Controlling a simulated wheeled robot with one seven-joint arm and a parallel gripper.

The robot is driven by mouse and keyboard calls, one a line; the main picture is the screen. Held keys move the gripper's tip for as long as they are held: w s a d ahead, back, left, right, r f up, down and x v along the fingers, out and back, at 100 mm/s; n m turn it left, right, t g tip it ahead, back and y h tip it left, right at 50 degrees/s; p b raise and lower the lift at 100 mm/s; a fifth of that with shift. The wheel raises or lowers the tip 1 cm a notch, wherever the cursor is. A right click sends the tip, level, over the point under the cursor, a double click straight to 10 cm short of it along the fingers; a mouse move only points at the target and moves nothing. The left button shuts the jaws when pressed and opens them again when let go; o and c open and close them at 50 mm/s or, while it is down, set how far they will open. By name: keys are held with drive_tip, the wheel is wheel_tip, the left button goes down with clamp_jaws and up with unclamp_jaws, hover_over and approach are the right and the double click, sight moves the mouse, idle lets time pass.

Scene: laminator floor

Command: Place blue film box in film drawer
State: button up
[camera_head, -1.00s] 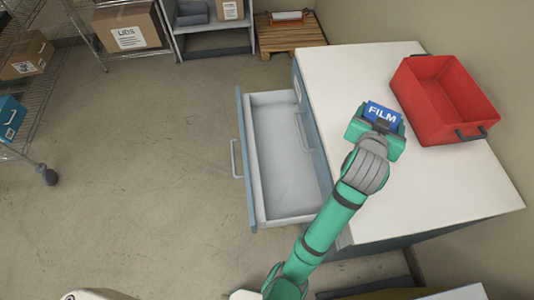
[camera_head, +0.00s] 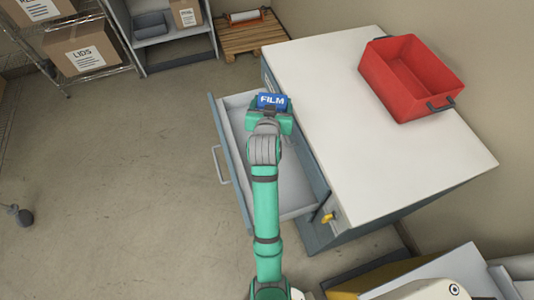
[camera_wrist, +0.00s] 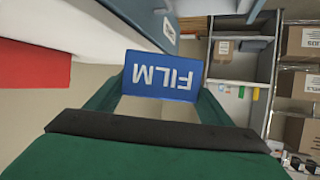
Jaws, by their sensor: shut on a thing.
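The blue film box (camera_head: 272,101), marked FILM in white, is between the fingers of my gripper (camera_head: 270,110). My gripper is shut on it. The box also shows in the wrist view (camera_wrist: 161,76). In the head view the box and gripper appear over the far part of the film drawer (camera_head: 290,196), which is pulled out from the white-topped cabinet. How high the box is above the drawer I cannot tell. The bare pale drawer floor shows to the right of my arm; my arm and gripper hide part of the inside.
A red bin (camera_head: 412,78) stands on the white cabinet top (camera_head: 370,150). A yellow-handled part (camera_head: 328,217) sits on the cabinet's near side. Shelves with cardboard boxes (camera_head: 80,48) and a wooden pallet (camera_head: 240,36) stand at the back.

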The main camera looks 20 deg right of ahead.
drive_tip(key=w+a+f, duration=0.1)
drive_tip(key=a+f, duration=0.4)
drive_tip(key=f, duration=0.5)
drive_tip(key=a+f, duration=0.4)
drive_tip(key=f, duration=0.7)
drive_tip(key=shift+n, duration=0.3)
drive_tip(key=d+f, duration=0.3)
drive_tip(key=d, duration=0.1)
drive_tip(key=d+f, duration=0.3)
drive_tip(key=d, duration=0.1)
drive_tip(key=d+f, duration=0.2)
drive_tip(key=d, duration=0.2)
drive_tip(key=shift+s+d+f, duration=0.25)
drive_tip(key=shift+s+f, duration=0.1)
drive_tip(key=shift+f, duration=0.05)
drive_tip(key=shift+d+f, duration=0.3)
drive_tip(key=shift+f, duration=0.1)
drive_tip(key=shift+d+f, duration=0.2)
drive_tip(key=shift+f, duration=1.5)
drive_tip(key=shift+f, duration=0.15)
drive_tip(key=o, duration=1.2)
